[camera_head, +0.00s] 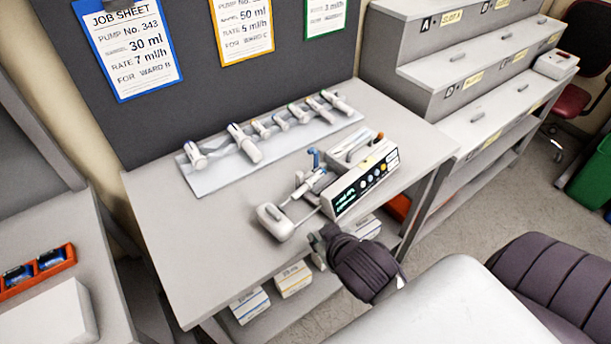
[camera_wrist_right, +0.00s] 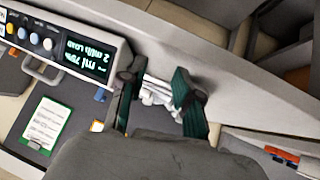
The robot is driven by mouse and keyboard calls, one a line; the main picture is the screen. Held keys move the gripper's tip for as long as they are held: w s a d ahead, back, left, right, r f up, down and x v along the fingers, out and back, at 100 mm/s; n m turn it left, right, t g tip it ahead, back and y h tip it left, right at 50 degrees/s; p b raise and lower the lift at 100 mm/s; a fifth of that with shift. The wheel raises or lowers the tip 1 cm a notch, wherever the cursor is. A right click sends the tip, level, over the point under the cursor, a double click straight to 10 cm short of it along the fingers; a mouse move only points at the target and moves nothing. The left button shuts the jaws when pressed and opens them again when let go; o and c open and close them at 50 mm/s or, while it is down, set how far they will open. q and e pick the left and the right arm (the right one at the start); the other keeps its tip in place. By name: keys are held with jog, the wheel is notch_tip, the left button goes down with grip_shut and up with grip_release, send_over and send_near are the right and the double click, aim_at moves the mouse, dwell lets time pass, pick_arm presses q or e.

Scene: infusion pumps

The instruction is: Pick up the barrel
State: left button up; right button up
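Several white syringe barrels with coloured ends, such as one (camera_head: 244,143), lie in a row on a pale tray (camera_head: 208,182) at the back of the table. The white pump (camera_head: 370,182) has a lit display, knobs and a blue lever. A white syringe-like part (camera_head: 308,184) lies along its left side, with a white block (camera_head: 275,222) at its near end. My right gripper (camera_head: 322,240) is at the pump's near side. In the right wrist view its fingers (camera_wrist_right: 157,100) are apart, with white parts (camera_wrist_right: 156,90) visible between them; contact cannot be told. My left gripper is out of view.
Job sheets (camera_head: 129,48) hang on the dark board behind. A stepped grey shelf (camera_head: 470,70) stands at the right. Boxes (camera_head: 293,278) sit under the table. An orange tray (camera_head: 38,270) is at the left. The table's left front is clear.

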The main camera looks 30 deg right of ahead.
jog(key=w+a+r+n+t+y, duration=0.25)
jog(key=w+r+t, duration=0.35)
jog(key=r, duration=0.6)
jog(key=w+a+r+n+t+y, duration=0.2)
jog(key=w+r+n+t+y, duration=0.3)
jog(key=r, duration=0.6)
jog(key=s+a+r+n+g+y, duration=0.2)
jog(key=a+r+n+g+y, duration=0.1)
jog(key=a+n+g+y, duration=0.85)
jog(key=n+g+h, duration=0.2)
jog(key=g+h, duration=0.3)
jog(key=h, duration=1.1)
send_near(314, 179)
jog(key=x, duration=0.1)
jog(key=p+x, duration=0.1)
jog(key=x, duration=0.1)
jog(key=shift+w+d+f+p, duration=0.3)
jog(key=shift+w+d+p, duration=0.05)
jog(key=x, duration=0.1)
jog(key=p+x, duration=0.1)
jog(key=x, duration=0.1)
jog(key=p+x, duration=0.1)
jog(key=shift+a+f, duration=0.35)
jog(key=shift+a, duration=0.05)
jog(key=shift+w+f, duration=0.1)
jog(key=shift+f, duration=0.25)
